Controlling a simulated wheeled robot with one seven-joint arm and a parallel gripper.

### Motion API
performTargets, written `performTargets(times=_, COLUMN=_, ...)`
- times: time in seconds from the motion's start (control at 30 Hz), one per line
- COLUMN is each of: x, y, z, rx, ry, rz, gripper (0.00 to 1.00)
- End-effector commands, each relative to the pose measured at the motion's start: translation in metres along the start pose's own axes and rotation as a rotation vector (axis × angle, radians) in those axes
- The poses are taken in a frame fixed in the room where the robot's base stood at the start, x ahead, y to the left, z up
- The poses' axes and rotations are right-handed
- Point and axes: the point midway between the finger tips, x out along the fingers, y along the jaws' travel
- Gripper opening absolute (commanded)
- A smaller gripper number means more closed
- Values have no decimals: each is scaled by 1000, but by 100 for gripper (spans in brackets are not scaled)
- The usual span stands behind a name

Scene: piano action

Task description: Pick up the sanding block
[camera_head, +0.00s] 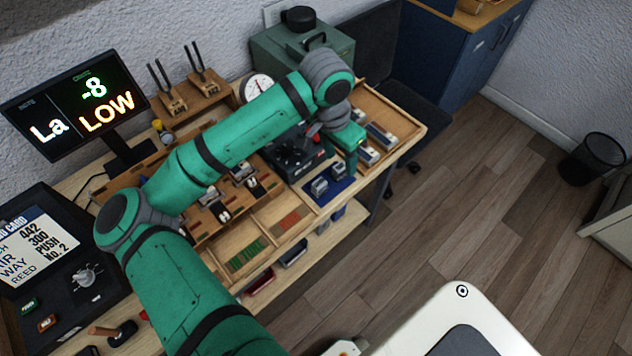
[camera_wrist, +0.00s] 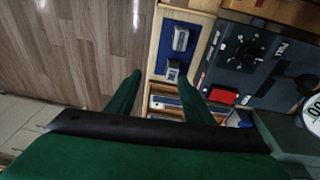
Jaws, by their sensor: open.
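My gripper (camera_head: 352,160) hangs over the right part of the workbench, near the blue mat (camera_head: 347,187). In the wrist view its two green fingers stand apart with nothing between them (camera_wrist: 159,76), above the bench edge. Two small grey-and-blue blocks lie on the mat, a nearer one (camera_head: 319,187) and a farther one (camera_head: 338,168). They also show in the wrist view, one higher (camera_wrist: 180,39) and one lower (camera_wrist: 173,72), beyond the fingertips. I cannot tell for certain which object is the sanding block.
A black device (camera_head: 296,152) with a dial stands beside the mat. A wooden tray (camera_head: 398,117) with several blocks lies at the right end. Divided wooden trays (camera_head: 262,222) lie left of the mat. A lit display (camera_head: 84,105) stands at the back left.

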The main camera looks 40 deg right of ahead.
Motion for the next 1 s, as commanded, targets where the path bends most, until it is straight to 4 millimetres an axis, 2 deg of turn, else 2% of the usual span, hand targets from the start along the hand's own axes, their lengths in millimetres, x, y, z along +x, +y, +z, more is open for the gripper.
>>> performTargets(times=0.1, x=-7, y=-13, z=24, rx=-4, ry=-102, rz=-38, gripper=47)
performTargets(times=0.27, x=-9, y=-20, z=38, rx=-10, ry=-164, rz=-56, gripper=47)
performTargets(times=0.6, x=34, y=-23, z=47, rx=-12, ry=-170, rz=-56, gripper=47)
performTargets(times=0.83, x=48, y=-23, z=50, rx=-11, ry=-169, rz=-57, gripper=47)
performTargets(times=1.0, x=71, y=-24, z=55, rx=-11, ry=-169, rz=-56, gripper=47)
